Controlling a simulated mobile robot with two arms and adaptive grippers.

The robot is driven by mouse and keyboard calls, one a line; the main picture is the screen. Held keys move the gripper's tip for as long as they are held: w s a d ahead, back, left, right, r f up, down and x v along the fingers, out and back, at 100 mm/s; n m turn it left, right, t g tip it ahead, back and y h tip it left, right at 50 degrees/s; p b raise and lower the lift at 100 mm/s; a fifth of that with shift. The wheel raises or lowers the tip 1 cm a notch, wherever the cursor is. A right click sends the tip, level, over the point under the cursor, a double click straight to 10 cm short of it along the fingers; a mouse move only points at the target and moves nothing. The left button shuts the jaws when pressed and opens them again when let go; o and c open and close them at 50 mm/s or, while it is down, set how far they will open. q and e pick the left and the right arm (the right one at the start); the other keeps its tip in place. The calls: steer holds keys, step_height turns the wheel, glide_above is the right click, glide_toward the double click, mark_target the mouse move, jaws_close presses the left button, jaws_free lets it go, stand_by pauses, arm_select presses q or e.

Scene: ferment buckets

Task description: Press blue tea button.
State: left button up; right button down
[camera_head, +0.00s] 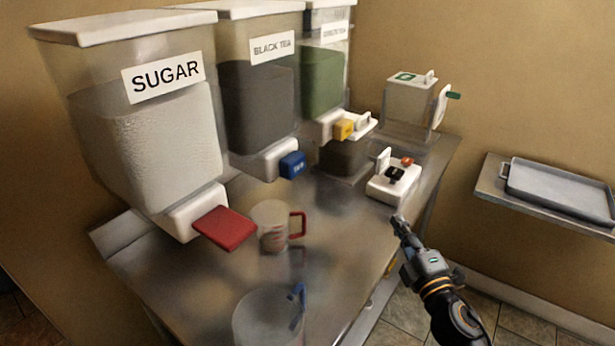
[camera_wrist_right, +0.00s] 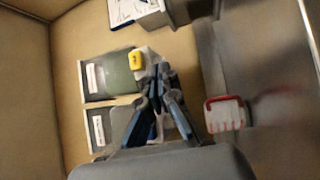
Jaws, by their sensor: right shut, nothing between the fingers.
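The blue tea button (camera_head: 292,164) sticks out from the white base of the black tea dispenser (camera_head: 258,100), in the middle of the row in the head view. My right gripper (camera_head: 399,222) is shut and empty, near the right edge of the metal table, to the right of the blue button and well apart from it. In the right wrist view its fingers (camera_wrist_right: 160,85) come together, with dispensers behind them and a yellow button (camera_wrist_right: 136,60) just beyond the tips. I cannot make out the blue button in the wrist view. My left gripper is not in view.
The sugar dispenser (camera_head: 150,140) with a red lever (camera_head: 225,228) stands at left. A red-handled cup (camera_head: 272,226) and a blue-handled jug (camera_head: 268,318) stand on the metal table (camera_head: 180,285). A white device (camera_head: 393,186) sits near my right gripper. A tray (camera_head: 560,188) lies on the right shelf.

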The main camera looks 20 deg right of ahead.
steer(key=s+a+r+n+g+y, duration=0.1)
steer(key=a+r+n+g+y, duration=0.1)
steer(key=n, duration=0.7)
steer(key=s+a+r+n+g+y, duration=0.1)
steer(key=a+r+n+y, duration=0.3)
steer(key=n, duration=0.5)
steer(key=s+a+r+n+g+y+b, duration=0.1)
steer(key=s+a+r+n+g+y, duration=0.1)
steer(key=r+n+y, duration=0.3)
steer(key=a+r+n, duration=0.1)
steer(key=n, duration=0.2)
steer(key=shift+r+n+g+y, duration=0.3)
steer(key=shift+r+n, duration=0.1)
steer(key=shift+w+a, duration=0.1)
steer(key=shift+a, duration=0.05)
steer(key=p, duration=0.6)
glide_toward(299, 168)
steer(key=x, duration=0.5)
steer(key=shift+w+a+r, duration=0.2)
steer(key=shift+w+a, duration=0.05)
steer(key=shift+w+a+f, duration=0.2)
steer(key=shift+w+a, duration=0.25)
steer(key=shift+w, duration=0.1)
